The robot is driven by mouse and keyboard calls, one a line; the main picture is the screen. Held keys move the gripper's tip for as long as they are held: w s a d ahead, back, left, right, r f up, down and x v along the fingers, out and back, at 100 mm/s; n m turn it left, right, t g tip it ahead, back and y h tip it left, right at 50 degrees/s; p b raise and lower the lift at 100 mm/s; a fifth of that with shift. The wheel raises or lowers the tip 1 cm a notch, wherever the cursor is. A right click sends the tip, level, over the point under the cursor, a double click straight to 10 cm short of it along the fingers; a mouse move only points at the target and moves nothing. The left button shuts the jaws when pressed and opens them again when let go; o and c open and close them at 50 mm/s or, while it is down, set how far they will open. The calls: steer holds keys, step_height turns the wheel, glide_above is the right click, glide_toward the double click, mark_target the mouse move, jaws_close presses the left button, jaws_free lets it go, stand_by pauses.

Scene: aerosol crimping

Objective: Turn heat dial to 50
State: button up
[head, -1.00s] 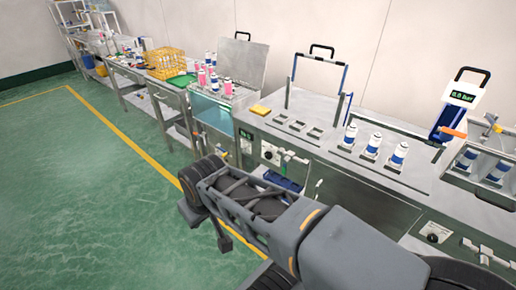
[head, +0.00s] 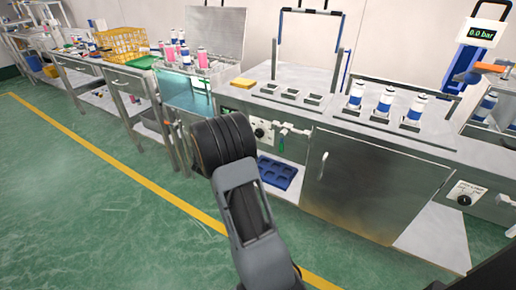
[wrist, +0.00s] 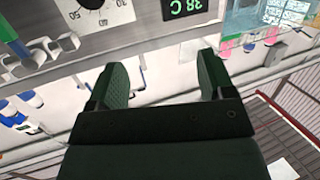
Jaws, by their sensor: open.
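The heat dial (head: 261,131) is a black knob on a white scale on the front panel of the steel bench, right of my arm in the head view. The wrist view is upside down and shows only part of the dial (wrist: 95,5), cut off at the top edge, with scale numbers around it. Where its pointer stands is not clear. A green display (wrist: 185,8) beside it reads 38 C. My gripper (wrist: 163,78) is open and empty, apart from the dial. In the head view my own arm hides the fingers.
Beside the dial, valve handles (head: 290,130) stick out from the panel. A blue tray (head: 278,172) lies on the shelf below. Several cans (head: 384,103) stand on the bench top. A second dial (head: 465,193) is at the far right. The green floor (head: 80,200) at left is clear.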

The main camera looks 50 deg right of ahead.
mark_target(259, 135)
steer(key=s+d+f+m+g+h+b, duration=0.2)
steer(key=s+d+f+g+h, duration=0.2)
steer(key=d+f, duration=0.25)
steer(key=x, duration=0.4)
steer(key=b+x, duration=0.1)
steer(key=x, duration=0.3)
steer(key=b+x, duration=0.1)
steer(key=x, duration=0.3)
steer(key=shift+d+f, duration=0.2)
steer(key=shift+f, duration=0.1)
steer(key=shift+c, duration=0.3)
steer(key=c, duration=0.9)
steer(key=shift+o, duration=0.2)
steer(key=shift+f, duration=0.1)
steer(key=shift+m, duration=0.4)
